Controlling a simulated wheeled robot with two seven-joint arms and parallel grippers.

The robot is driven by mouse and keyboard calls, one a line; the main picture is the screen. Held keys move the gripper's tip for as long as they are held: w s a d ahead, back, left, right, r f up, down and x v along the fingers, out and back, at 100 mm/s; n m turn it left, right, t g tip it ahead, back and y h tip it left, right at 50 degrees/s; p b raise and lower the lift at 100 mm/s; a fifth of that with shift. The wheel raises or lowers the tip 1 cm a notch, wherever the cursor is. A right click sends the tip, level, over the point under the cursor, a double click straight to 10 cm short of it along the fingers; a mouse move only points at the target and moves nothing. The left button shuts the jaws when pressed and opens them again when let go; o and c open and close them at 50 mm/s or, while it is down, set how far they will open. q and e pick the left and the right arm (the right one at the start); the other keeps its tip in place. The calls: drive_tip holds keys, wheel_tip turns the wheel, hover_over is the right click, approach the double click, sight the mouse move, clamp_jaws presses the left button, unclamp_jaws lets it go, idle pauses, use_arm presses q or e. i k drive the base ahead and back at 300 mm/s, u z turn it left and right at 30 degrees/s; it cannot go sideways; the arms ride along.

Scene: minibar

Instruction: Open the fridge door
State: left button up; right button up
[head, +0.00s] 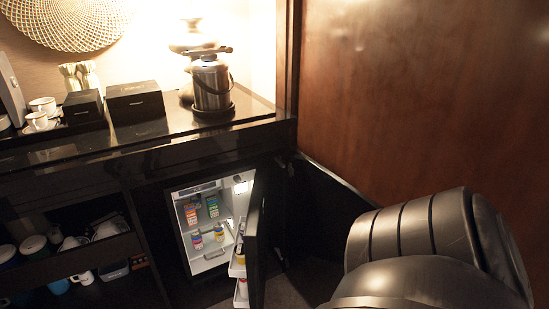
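The minibar fridge (180,227) is built into the dark cabinet at the lower middle. Its door (255,240) stands ajar, swung out to the right, seen nearly edge-on, with white shelves (238,268) on its inner side. The lit interior shows colored cartons (191,214) and small cans (197,240). Neither of my grippers is in view. A large black part of my arm fills the lower right, and I cannot tell whether anything touches the door behind it.
A dark panel (325,200) stands right of the fridge door, below the brown wood wall (420,85). The counter (150,140) above holds an ice bucket (211,85), black boxes (136,101) and cups (43,105). Open shelves with mugs (83,278) are left of the fridge.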

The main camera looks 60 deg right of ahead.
sight(255, 241)
drive_tip(key=u, duration=0.3)
drive_tip(key=k, duration=0.25)
drive_tip(key=z, duration=1.4)
drive_tip(key=i, duration=0.45)
